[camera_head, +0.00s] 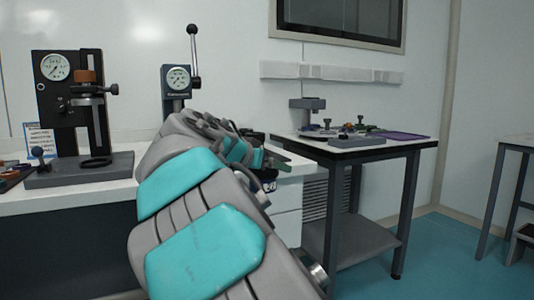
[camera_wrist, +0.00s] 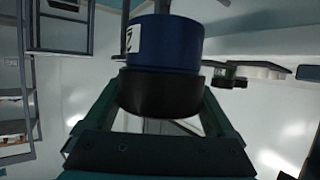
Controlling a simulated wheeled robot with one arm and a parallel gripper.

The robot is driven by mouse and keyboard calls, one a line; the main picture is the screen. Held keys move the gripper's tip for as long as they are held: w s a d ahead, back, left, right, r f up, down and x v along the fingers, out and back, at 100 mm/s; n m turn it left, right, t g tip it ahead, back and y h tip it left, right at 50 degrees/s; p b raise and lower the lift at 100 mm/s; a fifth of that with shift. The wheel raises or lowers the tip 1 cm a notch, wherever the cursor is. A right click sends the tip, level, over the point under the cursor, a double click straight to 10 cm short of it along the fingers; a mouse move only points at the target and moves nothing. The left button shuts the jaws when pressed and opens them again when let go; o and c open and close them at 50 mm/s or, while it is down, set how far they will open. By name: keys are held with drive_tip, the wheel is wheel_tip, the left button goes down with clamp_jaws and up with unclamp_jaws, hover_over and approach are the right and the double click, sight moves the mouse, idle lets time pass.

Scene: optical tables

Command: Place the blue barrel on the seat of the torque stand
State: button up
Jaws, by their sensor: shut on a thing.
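In the wrist view the blue barrel (camera_wrist: 170,43) has a white label and a wide black part (camera_wrist: 147,93) at its near end. My gripper (camera_wrist: 160,84) is shut on it, with a finger on each side. In the head view my gripper (camera_head: 272,162) is beyond my arm, near the right end of the bench; only a small dark blue bit of the barrel (camera_head: 269,184) shows there. Two gauge stands are on the left: a black one (camera_head: 67,125) with a brown piece at its clamp, and a lever stand (camera_head: 177,92) partly behind my arm. I cannot tell which is the torque stand.
A sign (camera_head: 40,141) stands beside the black stand on the bench (camera_head: 65,198). A separate table (camera_head: 372,153) at right bears a grey device (camera_head: 307,108) and several small parts. Another table edge (camera_head: 517,139) is at far right.

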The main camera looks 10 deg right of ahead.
drive_tip(key=w+d+f+n+t+y, duration=0.1)
drive_tip(key=w+f+n+y, duration=0.1)
drive_tip(key=f, duration=0.6)
drive_tip(key=w+d+f+n+t+y, duration=0.1)
drive_tip(key=w+d+f+n+y, duration=0.1)
drive_tip(key=w+f, duration=0.4)
drive_tip(key=w+d+f+n+t+y, duration=0.1)
drive_tip(key=w+d+f+n+y, duration=0.1)
drive_tip(key=f, duration=0.9)
drive_tip(key=shift+w+d+n+y, duration=0.15)
drive_tip(key=shift+w+n+y, duration=0.75)
drive_tip(key=shift+w+y, duration=0.4)
